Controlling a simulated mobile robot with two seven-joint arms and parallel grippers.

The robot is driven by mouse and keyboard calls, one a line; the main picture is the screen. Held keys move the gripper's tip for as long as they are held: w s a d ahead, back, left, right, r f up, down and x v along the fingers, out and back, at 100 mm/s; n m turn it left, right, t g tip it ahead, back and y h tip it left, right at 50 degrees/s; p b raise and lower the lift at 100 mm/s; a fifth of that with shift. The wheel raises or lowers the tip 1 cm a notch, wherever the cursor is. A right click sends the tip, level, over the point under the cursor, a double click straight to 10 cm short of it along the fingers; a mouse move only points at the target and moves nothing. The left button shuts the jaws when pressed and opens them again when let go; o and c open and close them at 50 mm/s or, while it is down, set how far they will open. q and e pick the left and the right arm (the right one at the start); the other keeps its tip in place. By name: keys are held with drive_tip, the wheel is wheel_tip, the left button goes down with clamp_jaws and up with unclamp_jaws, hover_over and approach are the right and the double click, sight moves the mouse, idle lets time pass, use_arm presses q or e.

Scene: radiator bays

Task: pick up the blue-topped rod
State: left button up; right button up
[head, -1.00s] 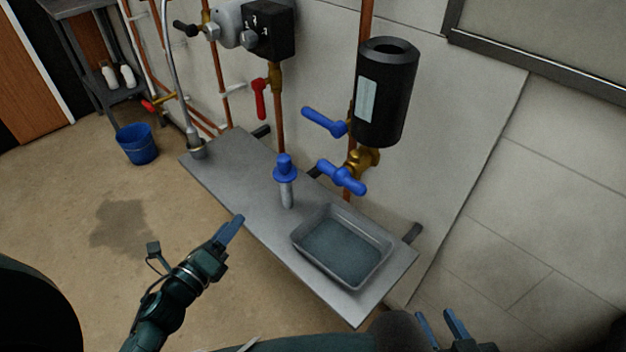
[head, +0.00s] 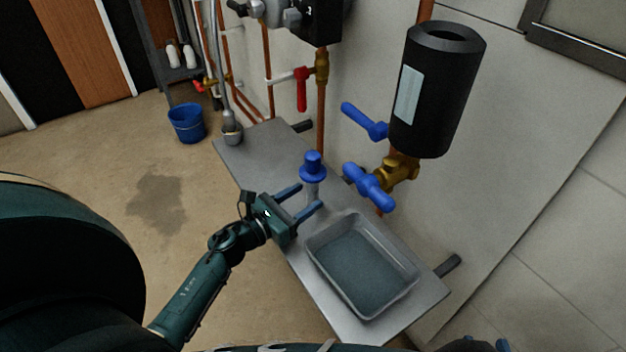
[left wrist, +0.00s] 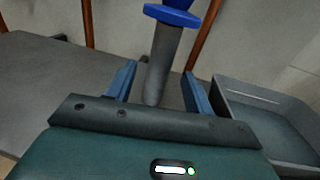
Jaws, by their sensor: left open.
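The blue-topped rod (head: 313,168) stands upright on the grey shelf, with a blue cap and collar above a grey shaft. In the left wrist view the rod (left wrist: 163,62) shows its grey shaft between the two fingers, with its blue collar above them. My left gripper (head: 309,196) is open, its blue fingers reaching towards the shaft, one on each side. A gap shows between the shaft and each finger. My right gripper (head: 500,345) barely shows at the bottom edge, mostly cut off.
A grey tray (head: 412,268) sits on the shelf (head: 262,150), close to the right of the rod. Blue valve handles (head: 368,187) and a black cylinder (head: 436,90) on copper pipes stand behind it. A blue bucket (head: 187,124) is on the floor.

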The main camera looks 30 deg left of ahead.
use_arm(q)
drive_tip(key=shift+r+x, duration=0.15)
drive_tip(key=shift+x, duration=1.2)
drive_tip(key=shift+r+x, duration=0.15)
drive_tip(key=shift+x, duration=1.2)
drive_tip(key=shift+c, duration=0.4)
drive_tip(key=shift+a, duration=0.1)
clamp_jaws()
